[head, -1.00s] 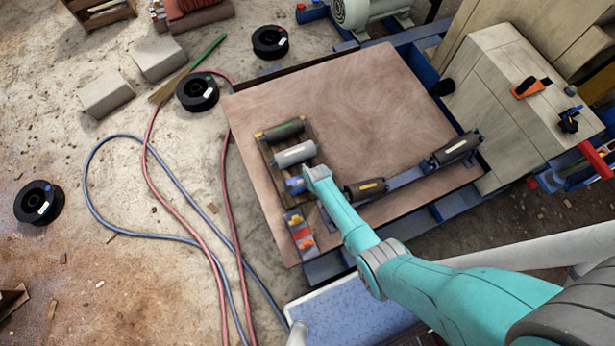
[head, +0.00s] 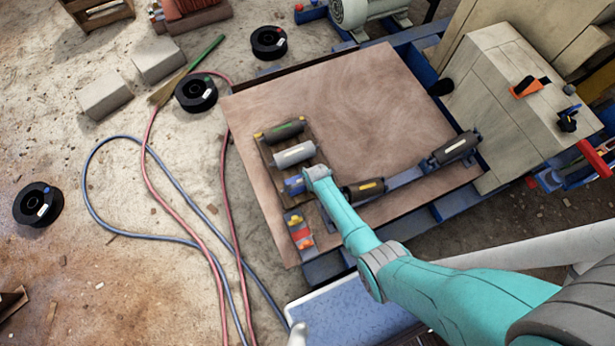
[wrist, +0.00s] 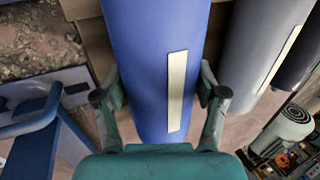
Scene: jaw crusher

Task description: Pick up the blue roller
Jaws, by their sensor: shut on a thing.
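The blue roller (wrist: 147,45) runs up the middle of the wrist view, with a pale strip along its side. My gripper (wrist: 163,92) has one finger on each side of it and is shut on it. In the head view the blue roller (head: 294,186) shows only in part, as my gripper and wrist cover its right end. It lies at the near end of a wooden rack (head: 267,158), and I cannot tell whether it is clear of the rack.
A grey roller (head: 294,154) lies right beside the blue one, and a dark green-marked roller (head: 285,131) beyond it. Dark rollers (head: 364,190) sit on a blue frame to the right. A tray of coloured pieces (head: 300,232) is nearer. The brown board (head: 370,110) is clear behind.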

